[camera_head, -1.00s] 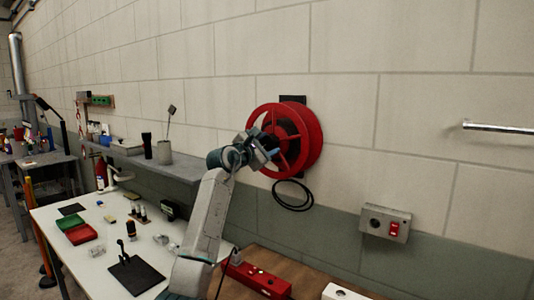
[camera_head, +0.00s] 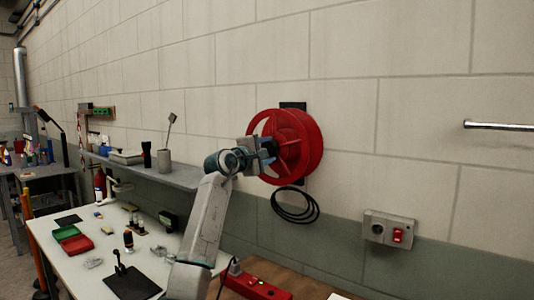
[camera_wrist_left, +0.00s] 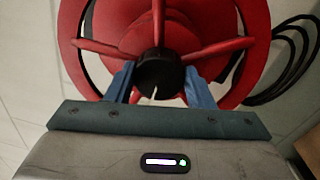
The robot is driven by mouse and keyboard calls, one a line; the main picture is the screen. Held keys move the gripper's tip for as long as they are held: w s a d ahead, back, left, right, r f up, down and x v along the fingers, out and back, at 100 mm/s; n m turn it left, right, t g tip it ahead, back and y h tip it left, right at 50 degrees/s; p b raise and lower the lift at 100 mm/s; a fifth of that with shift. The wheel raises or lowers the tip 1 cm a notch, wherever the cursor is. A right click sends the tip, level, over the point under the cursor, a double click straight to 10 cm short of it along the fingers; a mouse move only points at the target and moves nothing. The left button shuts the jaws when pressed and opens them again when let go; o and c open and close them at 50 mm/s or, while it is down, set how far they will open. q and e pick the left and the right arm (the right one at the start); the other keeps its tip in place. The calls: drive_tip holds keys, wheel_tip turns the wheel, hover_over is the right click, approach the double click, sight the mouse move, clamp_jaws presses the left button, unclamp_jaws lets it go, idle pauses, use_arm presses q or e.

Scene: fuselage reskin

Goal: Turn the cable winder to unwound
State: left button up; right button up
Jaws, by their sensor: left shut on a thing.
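The cable winder (camera_head: 312,145) is a red spoked reel on a dark bracket on the wall, in the middle of the head view. My left gripper (camera_head: 270,152) is at its front face. In the left wrist view, the gripper's two blue fingers (camera_wrist_left: 160,84) are shut on the black hub knob (camera_wrist_left: 160,70) at the reel's centre, one on each side. Red spokes (camera_wrist_left: 100,48) spread out around the knob. Black cable loops (camera_head: 295,207) hang below the reel and also show at the right of the left wrist view (camera_wrist_left: 285,60). My right gripper is not in view.
A grey shelf (camera_head: 180,177) runs along the wall at the left, above a white table (camera_head: 75,250) with trays and small items. A red box (camera_head: 255,282) stands below the reel. A switch box (camera_head: 388,229) and metal rail (camera_head: 500,127) are at the right.

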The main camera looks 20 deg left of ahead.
use_arm(q)
drive_tip(key=shift+f, duration=0.2)
drive_tip(key=o, duration=1)
drive_tip(key=shift+r, duration=0.15)
drive_tip(key=shift+b+v, duration=1.85)
drive_tip(key=shift+v, duration=3.55)
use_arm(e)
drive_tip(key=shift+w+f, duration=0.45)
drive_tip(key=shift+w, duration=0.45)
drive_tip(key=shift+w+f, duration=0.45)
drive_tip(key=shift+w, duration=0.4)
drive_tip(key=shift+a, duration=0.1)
